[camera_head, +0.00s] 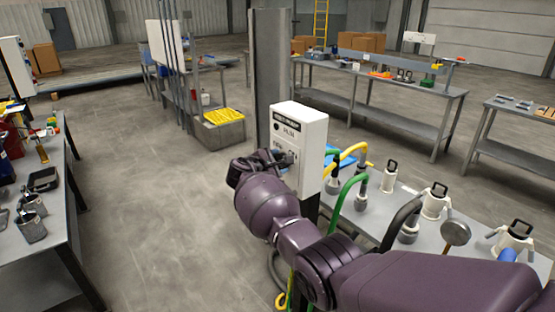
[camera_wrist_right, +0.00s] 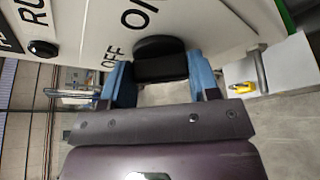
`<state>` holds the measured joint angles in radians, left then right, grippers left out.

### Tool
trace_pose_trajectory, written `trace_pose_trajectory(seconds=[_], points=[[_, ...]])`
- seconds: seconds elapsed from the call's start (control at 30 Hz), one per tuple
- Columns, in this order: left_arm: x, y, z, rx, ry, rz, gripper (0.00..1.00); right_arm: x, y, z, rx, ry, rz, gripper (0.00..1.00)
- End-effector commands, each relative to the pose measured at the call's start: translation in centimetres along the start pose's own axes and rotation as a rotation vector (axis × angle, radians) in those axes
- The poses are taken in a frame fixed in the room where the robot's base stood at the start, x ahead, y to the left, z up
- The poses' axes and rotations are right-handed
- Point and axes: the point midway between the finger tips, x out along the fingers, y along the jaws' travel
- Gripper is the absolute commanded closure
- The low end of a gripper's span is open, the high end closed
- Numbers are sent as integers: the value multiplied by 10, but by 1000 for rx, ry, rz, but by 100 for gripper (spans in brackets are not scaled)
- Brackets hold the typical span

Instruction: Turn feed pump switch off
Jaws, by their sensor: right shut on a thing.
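The white feed pump box (camera_head: 311,150) stands on a post in the middle of the head view, its labelled face turned left. In the right wrist view the black switch knob (camera_wrist_right: 160,48) sits on the white panel beside the printed words OFF and ON. My right gripper (camera_wrist_right: 161,79) has its two blue fingers on either side of the knob and is shut on it. In the head view the right gripper (camera_head: 256,164) is at the lower part of the box's face, and the hand hides the knob there. I cannot tell which word the knob points to. My left gripper is not in view.
A bench with white canisters (camera_head: 389,178) and green, yellow and black hoses stands right of the box. A grey pillar (camera_head: 270,70) rises behind it. A cluttered table (camera_head: 55,205) is at the left. The floor between (camera_head: 150,200) is clear.

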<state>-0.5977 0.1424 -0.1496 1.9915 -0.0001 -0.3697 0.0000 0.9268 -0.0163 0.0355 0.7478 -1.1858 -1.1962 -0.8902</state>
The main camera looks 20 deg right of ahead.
Motion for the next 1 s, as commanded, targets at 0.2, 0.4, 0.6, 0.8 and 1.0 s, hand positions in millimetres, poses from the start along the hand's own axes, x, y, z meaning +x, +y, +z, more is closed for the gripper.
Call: trace_pose_trajectory(seconds=[0.2,0.4,0.6,0.8,1.0], points=[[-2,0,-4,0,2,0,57,0,-1,0,-33,0,-17,68],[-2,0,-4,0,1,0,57,1,-1,0,-39,0,-18,68],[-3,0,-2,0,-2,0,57,1,-1,0,-39,0,-18,68],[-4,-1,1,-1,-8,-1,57,0,-1,0,-37,0,-17,19],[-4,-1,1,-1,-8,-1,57,0,0,0,-36,0,-16,19]])
